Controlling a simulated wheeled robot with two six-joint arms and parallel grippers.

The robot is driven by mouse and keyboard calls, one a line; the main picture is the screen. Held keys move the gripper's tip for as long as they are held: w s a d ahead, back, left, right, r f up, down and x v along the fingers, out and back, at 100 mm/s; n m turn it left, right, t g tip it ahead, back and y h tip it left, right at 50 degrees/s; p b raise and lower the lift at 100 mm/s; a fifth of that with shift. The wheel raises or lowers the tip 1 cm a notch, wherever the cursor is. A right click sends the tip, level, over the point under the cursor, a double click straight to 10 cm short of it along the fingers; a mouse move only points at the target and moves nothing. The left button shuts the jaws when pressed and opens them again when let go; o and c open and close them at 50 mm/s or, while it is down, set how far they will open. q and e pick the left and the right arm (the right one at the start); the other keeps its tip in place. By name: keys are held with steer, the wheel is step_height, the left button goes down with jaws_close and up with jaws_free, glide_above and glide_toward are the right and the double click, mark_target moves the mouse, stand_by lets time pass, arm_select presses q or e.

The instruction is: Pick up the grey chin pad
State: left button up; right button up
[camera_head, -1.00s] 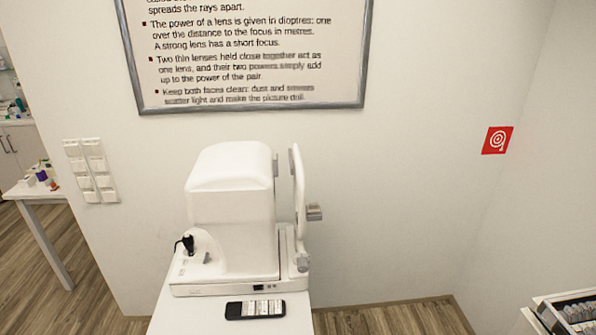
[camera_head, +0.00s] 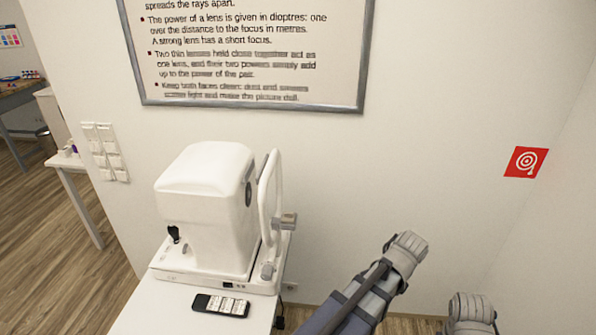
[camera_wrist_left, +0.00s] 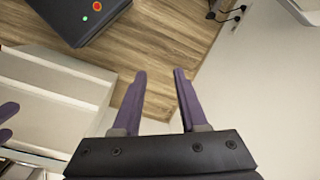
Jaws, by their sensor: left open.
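The grey chin pad (camera_head: 284,222) is a small grey block on the right side of the upright white headrest frame (camera_head: 265,200) of the white eye instrument (camera_head: 205,200). My left gripper (camera_wrist_left: 160,75) shows in the left wrist view, with two purple fingers apart and nothing between them. The chin pad is not in that view. No gripper fingers show in the head view. Two purple tips at the left edge of the wrist view look like part of my right gripper (camera_wrist_left: 6,122), mostly cut off.
The instrument stands on a white table (camera_head: 150,312) with a black handset (camera_head: 221,305) in front of it. A wall with a framed board (camera_head: 250,107) is close behind. Grey arm parts rise at the lower right of the head view. Black cables (camera_wrist_left: 228,14) are by the wall.

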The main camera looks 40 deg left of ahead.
arm_select(q)
steer(key=w+a+r+m+p, duration=0.1)
steer(key=w+a+r+p, duration=0.25)
steer(key=a, duration=0.25)
steer(key=w+a+r+m+y+p, duration=0.1)
steer(key=w+a+r+p, duration=0.1)
steer(key=a+r, duration=0.3)
steer(key=w+a+r+m+p, duration=0.1)
steer(key=w+a+r+p, duration=0.2)
steer(key=a, duration=0.4)
steer(key=m+g+p, duration=0.2)
steer(key=m+p, duration=0.1)
steer(key=p, duration=0.2)
glide_toward(289, 213)
arm_select(e)
step_height(289, 213, up, 16)
arm_select(q)
steer(key=b+x, duration=0.8)
steer(key=b, duration=0.1)
steer(key=shift+a+f+b, duration=0.1)
steer(key=shift+f+b, duration=0.3)
arm_select(e)
step_height(289, 213, down, 9)
arm_select(q)
steer(key=shift+r, duration=0.1)
arm_select(e)
steer(key=shift+s, duration=0.1)
arm_select(q)
jaws_close()
